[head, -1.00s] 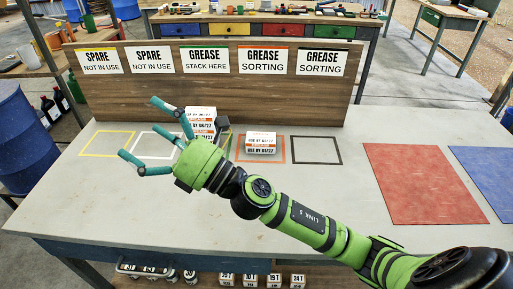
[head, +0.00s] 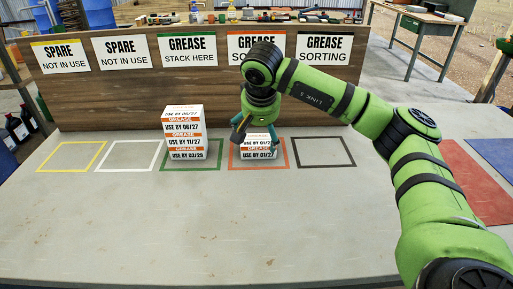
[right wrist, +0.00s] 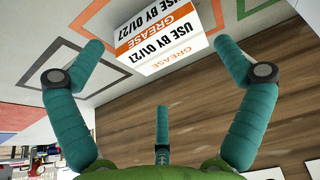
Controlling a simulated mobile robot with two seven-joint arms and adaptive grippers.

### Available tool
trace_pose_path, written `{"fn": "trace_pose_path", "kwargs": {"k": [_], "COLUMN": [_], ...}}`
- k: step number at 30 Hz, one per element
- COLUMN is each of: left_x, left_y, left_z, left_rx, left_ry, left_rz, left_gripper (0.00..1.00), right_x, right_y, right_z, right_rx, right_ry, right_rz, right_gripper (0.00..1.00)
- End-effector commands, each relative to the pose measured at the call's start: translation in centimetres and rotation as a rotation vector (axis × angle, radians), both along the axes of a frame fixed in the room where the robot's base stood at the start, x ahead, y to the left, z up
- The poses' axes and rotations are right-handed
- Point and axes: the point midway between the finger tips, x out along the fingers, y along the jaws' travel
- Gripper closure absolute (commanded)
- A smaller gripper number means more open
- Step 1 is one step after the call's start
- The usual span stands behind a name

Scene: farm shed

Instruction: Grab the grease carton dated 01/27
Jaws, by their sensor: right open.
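The grease carton marked USE BY 01/27 (head: 257,153) is white with an orange band and sits in the orange-red square. In the right wrist view the carton (right wrist: 157,35) shows between and beyond the spread fingers. My right gripper (head: 258,133) points down at the carton in the head view, its fingers partly in front of it. The right gripper (right wrist: 160,75) is open and holds nothing; I cannot tell whether any finger touches the carton. My left gripper is out of view.
The yellow square (head: 70,171), white square (head: 127,168) and black square (head: 324,165) are empty. A wooden board (head: 145,110) with signs stands behind them. Red (head: 465,195) and blue (head: 500,152) mats lie at the right. The table front is clear.

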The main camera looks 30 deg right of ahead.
Motion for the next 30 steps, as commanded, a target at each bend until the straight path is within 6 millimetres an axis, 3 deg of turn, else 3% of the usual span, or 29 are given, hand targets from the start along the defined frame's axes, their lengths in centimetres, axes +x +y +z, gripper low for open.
{"fn": "trace_pose_path", "kwargs": {"k": [12, 20, 23, 24, 25, 30], "left_x": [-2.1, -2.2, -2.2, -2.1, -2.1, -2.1], "left_y": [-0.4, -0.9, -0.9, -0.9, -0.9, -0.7], "left_z": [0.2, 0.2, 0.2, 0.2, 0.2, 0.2], "left_rx": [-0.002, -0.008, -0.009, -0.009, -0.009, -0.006], "left_ry": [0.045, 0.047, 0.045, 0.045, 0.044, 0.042], "left_rz": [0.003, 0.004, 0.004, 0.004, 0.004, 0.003], "left_gripper": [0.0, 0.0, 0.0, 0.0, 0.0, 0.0], "right_x": [2.1, 2.2, 2.2, 2.2, 2.2, 2.2], "right_y": [-1.0, -1.0, -1.0, -1.0, -1.0, -1.0], "right_z": [-4.9, -5.2, -5.1, -5.2, -5.2, -5.2], "right_rx": [0.004, 0.005, 0.005, 0.006, 0.006, 0.006], "right_ry": [0.002, -0.001, -0.001, 0.0, 0.0, 0.001], "right_rz": [0.001, 0.002, 0.002, 0.002, 0.002, 0.001], "right_gripper": [0.0, 0.0, 0.36, 0.52, 0.56, 0.57]}}
